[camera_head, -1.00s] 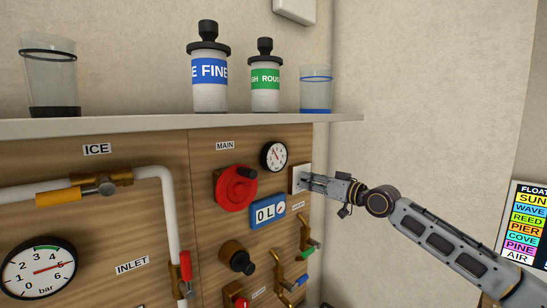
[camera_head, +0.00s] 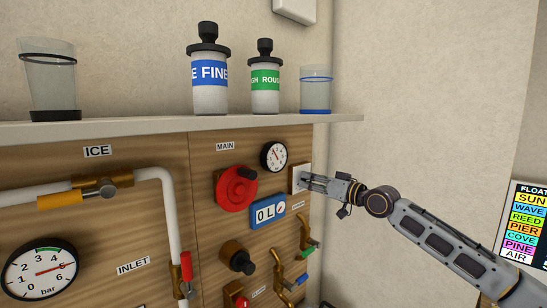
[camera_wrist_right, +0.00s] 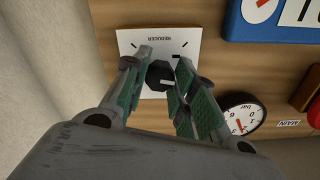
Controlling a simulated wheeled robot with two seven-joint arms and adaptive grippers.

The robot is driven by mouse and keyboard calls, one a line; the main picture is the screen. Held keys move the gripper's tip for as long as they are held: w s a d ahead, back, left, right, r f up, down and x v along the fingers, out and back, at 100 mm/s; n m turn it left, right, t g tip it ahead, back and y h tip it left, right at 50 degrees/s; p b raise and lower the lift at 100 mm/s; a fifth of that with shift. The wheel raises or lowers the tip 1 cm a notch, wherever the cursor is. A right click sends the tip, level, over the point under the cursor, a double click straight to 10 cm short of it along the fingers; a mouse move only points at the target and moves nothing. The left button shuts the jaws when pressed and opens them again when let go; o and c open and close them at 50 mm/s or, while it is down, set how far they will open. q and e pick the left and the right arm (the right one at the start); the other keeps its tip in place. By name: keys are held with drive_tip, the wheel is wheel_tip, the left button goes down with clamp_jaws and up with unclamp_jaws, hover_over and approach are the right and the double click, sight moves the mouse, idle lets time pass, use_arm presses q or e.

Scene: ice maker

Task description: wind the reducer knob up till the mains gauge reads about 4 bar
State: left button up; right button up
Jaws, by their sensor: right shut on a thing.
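The reducer knob (camera_wrist_right: 159,75) is small and black with a pale mark, on a white plate labelled REDUCER. The plate (camera_head: 296,178) sits at the right end of the wooden panel in the head view; the knob is hidden there by my gripper. My right gripper (camera_head: 309,182) reaches in from the right. Its green-padded fingers (camera_wrist_right: 162,78) are shut on the knob from both sides in the wrist view. The mains gauge (camera_head: 273,156) is a round white dial by the MAIN label. It appears upside down in the wrist view (camera_wrist_right: 241,115); its exact reading is too small to tell. My left gripper is out of view.
A red handwheel (camera_head: 235,190) and a blue meter (camera_head: 267,213) are left of my gripper. Valve levers (camera_head: 306,236) stick out below it. A shelf (camera_head: 170,125) with bottles and glasses runs above. A larger gauge (camera_head: 40,268) is at lower left.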

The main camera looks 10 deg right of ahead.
drive_tip(key=shift+m+p, duration=3.3)
drive_tip(key=shift+p, duration=0.6)
idle(4.1)
